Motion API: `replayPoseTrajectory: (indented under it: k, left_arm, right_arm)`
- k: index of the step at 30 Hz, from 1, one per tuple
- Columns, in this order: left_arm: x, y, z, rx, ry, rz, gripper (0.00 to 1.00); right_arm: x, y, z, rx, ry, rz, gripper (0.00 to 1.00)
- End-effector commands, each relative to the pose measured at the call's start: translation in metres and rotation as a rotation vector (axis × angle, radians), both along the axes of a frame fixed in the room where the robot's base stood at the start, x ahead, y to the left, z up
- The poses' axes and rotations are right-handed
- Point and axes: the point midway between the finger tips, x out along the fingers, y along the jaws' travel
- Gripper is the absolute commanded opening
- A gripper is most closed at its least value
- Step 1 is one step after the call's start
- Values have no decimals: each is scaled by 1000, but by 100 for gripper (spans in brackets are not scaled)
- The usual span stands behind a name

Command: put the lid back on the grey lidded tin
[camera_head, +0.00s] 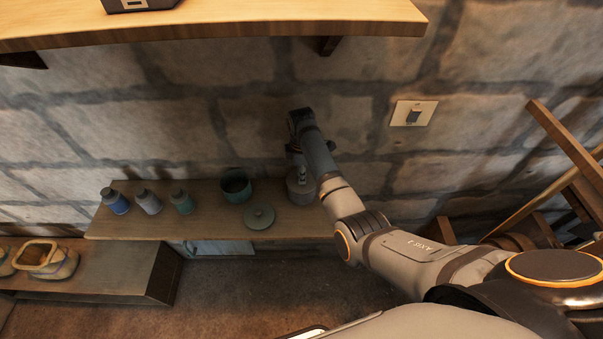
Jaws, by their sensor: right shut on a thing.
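The grey tin (301,193) stands on the low wooden shelf, near the right end of the row. My right gripper (301,178) points down right over it, shut on what looks like the knob of the grey lid. The lid is at the tin's mouth, small and partly covered by my gripper and arm; I cannot tell whether it sits fully on the rim. My left gripper is not in view.
On the shelf (150,224) stand an open green pot (236,186), a loose green lid (259,216), and blue, grey and green bottles (182,202). An upper shelf (230,25) overhangs. A lower bench (100,285) is at left. Wooden furniture leans at right.

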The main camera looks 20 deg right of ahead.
Motion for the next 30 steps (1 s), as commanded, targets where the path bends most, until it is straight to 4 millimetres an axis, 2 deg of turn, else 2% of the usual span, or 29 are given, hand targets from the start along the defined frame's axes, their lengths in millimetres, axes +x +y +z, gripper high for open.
replayPoseTrajectory:
  k: [14,15,20,21,27,30]
  left_arm:
    - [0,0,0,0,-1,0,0]
    - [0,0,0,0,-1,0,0]
    - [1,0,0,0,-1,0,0]
    - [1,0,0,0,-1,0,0]
    - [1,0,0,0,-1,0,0]
    - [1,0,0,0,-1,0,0]
  right_arm:
    - [0,0,0,0,-1,0,0]
    - [0,0,0,0,-1,0,22]
    - [0,0,0,0,0,0,44]
    - [0,0,0,0,0,0,47]
    - [0,0,0,0,0,0,47]
    - [0,0,0,0,0,0,60]
